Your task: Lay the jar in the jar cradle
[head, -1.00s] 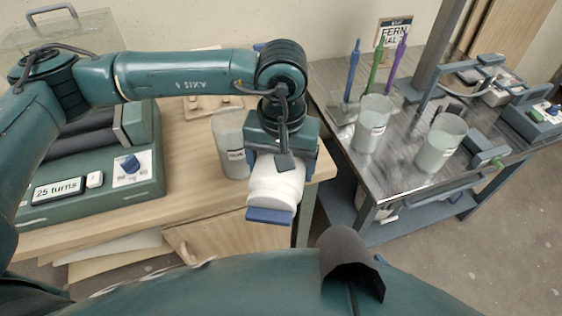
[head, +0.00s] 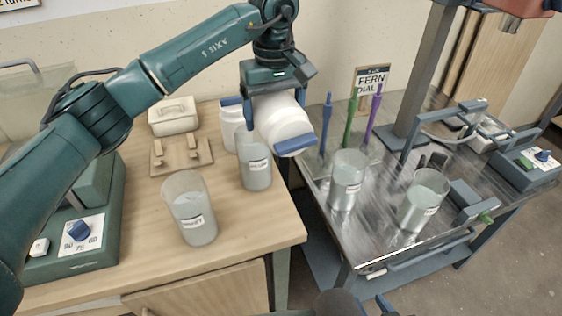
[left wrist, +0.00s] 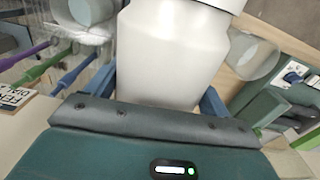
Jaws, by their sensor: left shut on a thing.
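My left gripper (head: 275,115) is shut around a white jar (head: 285,125), with blue fingers on either side of it. The jar is tilted in the air near the bench's right edge. In the left wrist view the jar (left wrist: 175,55) fills the middle, between the fingers. A low wooden piece with two uprights (head: 181,160), which looks like the jar cradle, stands empty on the bench, left of the jar.
A second white jar (head: 231,125) stands behind the held one. Beakers (head: 190,208) (head: 256,167) stand on the wooden bench. The metal table holds two beakers (head: 347,180) (head: 423,200) and coloured upright rods (head: 351,122).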

